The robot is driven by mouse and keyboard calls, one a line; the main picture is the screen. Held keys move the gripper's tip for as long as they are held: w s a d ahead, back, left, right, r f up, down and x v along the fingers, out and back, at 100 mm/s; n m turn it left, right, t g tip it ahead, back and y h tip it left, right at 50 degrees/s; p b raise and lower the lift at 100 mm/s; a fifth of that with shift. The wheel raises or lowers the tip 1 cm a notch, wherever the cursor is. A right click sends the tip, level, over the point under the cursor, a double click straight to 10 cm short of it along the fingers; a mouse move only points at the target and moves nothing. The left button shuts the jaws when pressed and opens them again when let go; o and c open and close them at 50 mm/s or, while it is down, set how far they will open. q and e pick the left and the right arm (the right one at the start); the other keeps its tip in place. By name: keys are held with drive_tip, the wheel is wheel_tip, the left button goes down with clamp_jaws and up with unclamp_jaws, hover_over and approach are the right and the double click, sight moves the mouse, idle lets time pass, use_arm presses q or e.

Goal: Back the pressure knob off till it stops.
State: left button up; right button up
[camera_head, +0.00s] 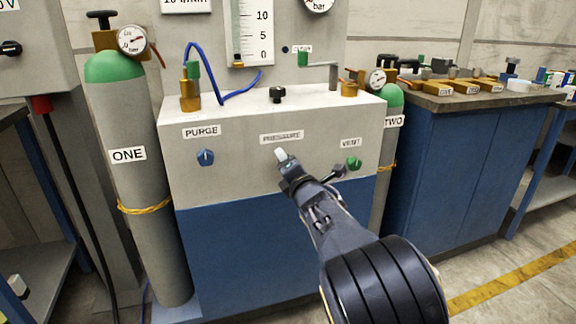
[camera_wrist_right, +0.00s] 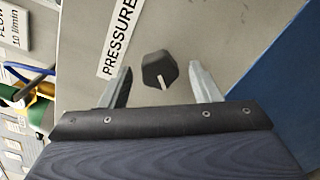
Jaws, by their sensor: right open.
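The pressure knob (camera_wrist_right: 158,71) is a black, faceted knob with a pale pointer line, on the grey panel beside the PRESSURE label (camera_wrist_right: 118,38). My right gripper (camera_wrist_right: 160,68) is open, with one finger on each side of the knob and a visible gap to each. I cannot tell how far the fingers reach along the knob's depth. In the head view my right gripper (camera_head: 283,157) is just below the PRESSURE label (camera_head: 282,137) and hides the knob. My left gripper is not in view.
The blue PURGE knob (camera_head: 205,157) is to the left and the green VENT knob (camera_head: 354,162) close to the right of my gripper. Cylinders ONE (camera_head: 130,190) and TWO (camera_head: 391,140) flank the cabinet (camera_head: 260,250). A bench (camera_head: 470,98) with small parts stands at right.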

drive_tip(key=p+v, duration=0.1)
drive_tip(key=v, duration=0.6)
drive_tip(key=shift+s, duration=0.25)
drive_tip(key=shift+d, duration=0.1)
